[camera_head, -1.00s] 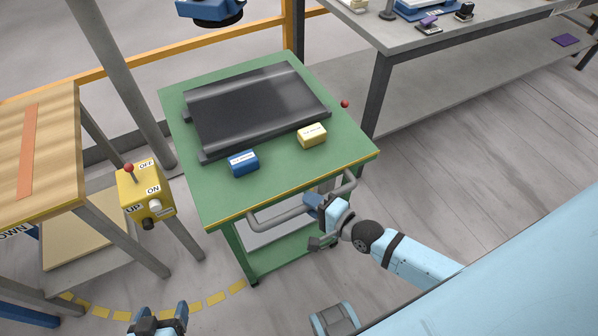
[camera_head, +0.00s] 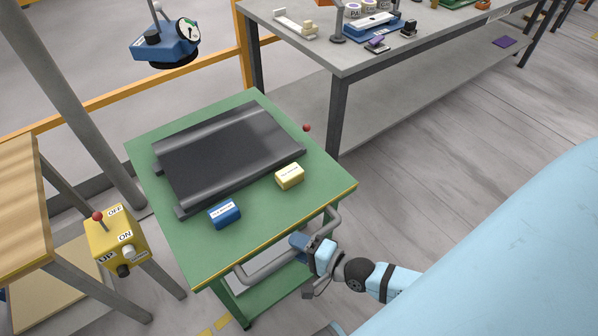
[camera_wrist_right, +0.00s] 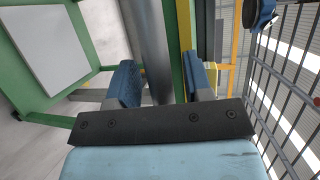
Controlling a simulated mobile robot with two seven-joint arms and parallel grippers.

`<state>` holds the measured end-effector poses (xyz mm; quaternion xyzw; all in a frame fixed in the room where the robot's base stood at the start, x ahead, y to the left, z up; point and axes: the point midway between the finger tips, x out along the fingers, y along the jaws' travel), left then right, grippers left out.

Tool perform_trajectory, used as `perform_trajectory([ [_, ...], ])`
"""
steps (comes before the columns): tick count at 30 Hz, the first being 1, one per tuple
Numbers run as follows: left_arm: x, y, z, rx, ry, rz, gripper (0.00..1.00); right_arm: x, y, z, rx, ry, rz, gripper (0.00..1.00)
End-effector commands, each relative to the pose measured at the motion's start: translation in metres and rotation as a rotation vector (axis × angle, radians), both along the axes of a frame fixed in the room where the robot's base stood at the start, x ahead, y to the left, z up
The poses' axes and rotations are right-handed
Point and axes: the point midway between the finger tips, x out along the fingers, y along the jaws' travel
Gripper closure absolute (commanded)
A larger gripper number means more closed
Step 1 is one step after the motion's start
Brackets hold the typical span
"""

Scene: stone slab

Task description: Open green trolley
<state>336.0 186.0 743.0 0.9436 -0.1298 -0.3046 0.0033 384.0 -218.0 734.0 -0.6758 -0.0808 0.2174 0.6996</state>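The green trolley (camera_head: 240,245) stands in the middle of the head view. A grey tubular handle (camera_head: 258,272) runs along its near side below the yellow-edged top. In the right wrist view the blue fingers (camera_wrist_right: 160,85) sit on either side of the grey handle bar (camera_wrist_right: 147,30). The exact contact is partly hidden by the gripper's own body. My left gripper is out of the head view.
A black tray-like cover (camera_head: 225,155), a blue box (camera_head: 224,213) and a yellow box (camera_head: 289,177) lie on the trolley. A yellow control box (camera_head: 108,240) stands left. A grey workbench (camera_head: 340,55) is behind right. Floor right of the trolley is open.

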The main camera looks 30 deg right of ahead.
Motion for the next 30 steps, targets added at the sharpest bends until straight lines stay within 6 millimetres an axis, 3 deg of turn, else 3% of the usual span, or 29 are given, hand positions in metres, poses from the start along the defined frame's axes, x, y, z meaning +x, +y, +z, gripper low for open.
perform_trajectory([
  [10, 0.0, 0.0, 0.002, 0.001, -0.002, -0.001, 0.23, -0.004, -0.002, 0.001, 0.0, 0.001, 0.0, 0.52],
  [21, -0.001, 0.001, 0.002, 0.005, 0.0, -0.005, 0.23, -0.055, -0.025, 0.011, -0.001, 0.003, 0.001, 0.52],
  [30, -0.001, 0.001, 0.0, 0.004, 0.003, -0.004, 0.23, -0.067, -0.031, 0.014, 0.0, 0.0, 0.0, 0.52],
])
